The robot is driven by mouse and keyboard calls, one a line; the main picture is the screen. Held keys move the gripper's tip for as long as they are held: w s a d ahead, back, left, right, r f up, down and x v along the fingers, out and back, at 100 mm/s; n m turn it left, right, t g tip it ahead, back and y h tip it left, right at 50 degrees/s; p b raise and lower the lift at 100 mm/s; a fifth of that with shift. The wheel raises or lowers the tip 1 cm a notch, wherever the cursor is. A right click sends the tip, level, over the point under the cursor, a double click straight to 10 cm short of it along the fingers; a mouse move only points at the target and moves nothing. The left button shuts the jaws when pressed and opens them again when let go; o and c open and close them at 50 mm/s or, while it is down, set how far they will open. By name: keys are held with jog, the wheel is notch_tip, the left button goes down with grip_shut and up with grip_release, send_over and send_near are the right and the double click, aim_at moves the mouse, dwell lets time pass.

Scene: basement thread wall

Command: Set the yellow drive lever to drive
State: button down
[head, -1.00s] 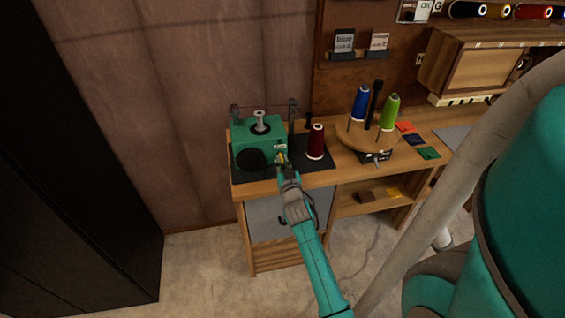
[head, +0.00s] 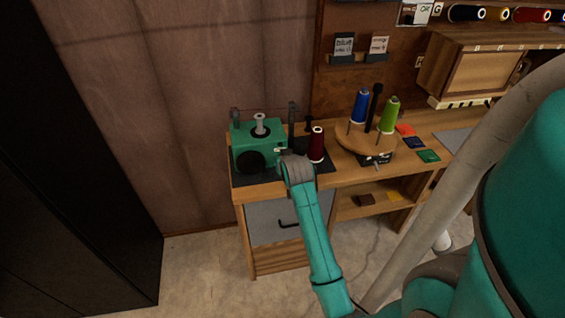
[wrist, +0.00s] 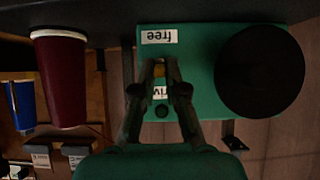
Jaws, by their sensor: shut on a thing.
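A green winder machine (head: 258,138) stands at the left end of the bench. In the wrist view its green face (wrist: 205,125) shows upside down, with a "free" label (wrist: 160,37) at the top and a partly hidden "drive" label (wrist: 175,93) lower down. The small yellow lever (wrist: 159,69) is between the two labels. My gripper (wrist: 160,75) is shut on it, one finger on each side. In the head view my wrist hides the lever and the fingertips.
A dark red cone (head: 317,145) stands close right of the machine and also shows in the wrist view (wrist: 61,78). A wooden turntable (head: 352,139) with blue and green cones is farther right. A large black wheel (wrist: 260,71) is beside the lever. The floor before the bench is clear.

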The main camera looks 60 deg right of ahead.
jog(key=shift+w+d+r+g+y, duration=0.15)
jog(key=shift+r+g+y, duration=0.1)
jog(key=shift+g+y, duration=0.25)
jog(key=shift+w+d+r+g+y, duration=0.1)
jog(key=shift+r+g+y, duration=0.15)
jog(key=shift+g+y, duration=0.25)
jog(key=shift+y, duration=0.3)
jog(key=c, duration=1.2)
grip_release()
jog(key=v, duration=1.2)
jog(key=shift+a, duration=0.1)
